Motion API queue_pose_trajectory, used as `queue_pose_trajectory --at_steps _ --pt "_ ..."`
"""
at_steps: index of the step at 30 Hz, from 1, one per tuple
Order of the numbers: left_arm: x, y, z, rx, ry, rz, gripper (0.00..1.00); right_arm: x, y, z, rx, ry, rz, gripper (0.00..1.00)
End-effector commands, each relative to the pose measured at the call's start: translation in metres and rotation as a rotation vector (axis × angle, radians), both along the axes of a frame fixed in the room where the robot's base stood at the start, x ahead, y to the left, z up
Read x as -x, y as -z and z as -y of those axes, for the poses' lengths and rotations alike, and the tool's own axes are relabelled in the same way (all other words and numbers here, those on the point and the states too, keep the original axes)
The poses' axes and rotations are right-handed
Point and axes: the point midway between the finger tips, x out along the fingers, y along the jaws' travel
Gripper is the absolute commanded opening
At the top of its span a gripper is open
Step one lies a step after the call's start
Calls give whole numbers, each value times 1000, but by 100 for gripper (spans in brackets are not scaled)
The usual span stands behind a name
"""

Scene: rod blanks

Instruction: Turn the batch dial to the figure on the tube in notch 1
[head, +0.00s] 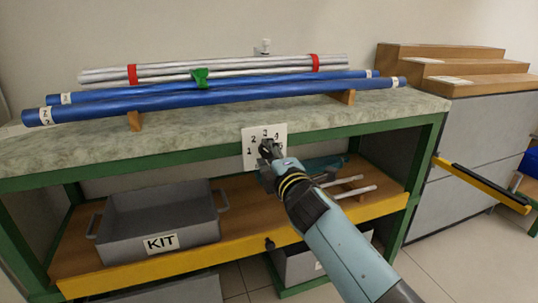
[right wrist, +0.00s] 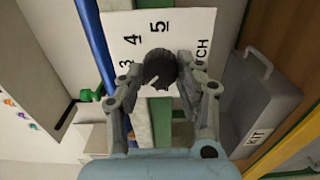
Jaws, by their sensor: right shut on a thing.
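The white dial plate (head: 250,150) hangs on the front edge of the bench, with figures around a dark knob. In the right wrist view the plate (right wrist: 195,25) shows 3, 4 and 5 beside the black knob (right wrist: 162,62). A pale mark shows on the knob; I cannot tell which figure it points to. My right gripper (head: 267,153) is shut on the knob, one finger on each side, as the right wrist view (right wrist: 160,75) shows. Two blue tubes (head: 240,93) lie on wooden supports; their end labels are too small to read surely. My left gripper is out of view.
Silver rods with red bands (head: 230,66) lie behind the blue tubes; a green clip (head: 200,77) sits near them. A grey KIT crate (head: 130,215) stands on the lower shelf (head: 85,265).

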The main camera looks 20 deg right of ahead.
Motion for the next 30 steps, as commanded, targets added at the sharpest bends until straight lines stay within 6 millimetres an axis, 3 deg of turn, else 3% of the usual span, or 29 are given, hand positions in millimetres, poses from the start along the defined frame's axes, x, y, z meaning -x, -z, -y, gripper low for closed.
queue_pose_trajectory --at_steps 1,6,21,26,30 --pt "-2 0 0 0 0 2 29 1 2 0 -1 0 -4 37" --pt "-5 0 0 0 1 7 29 1 2 0 -1 0 -3 58" --pt "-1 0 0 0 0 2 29 0 0 0 -22 0 -2 58" --pt "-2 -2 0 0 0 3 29 0 -1 0 -211 0 -8 58" --pt "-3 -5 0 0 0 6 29 0 -3 0 -536 0 -18 58"
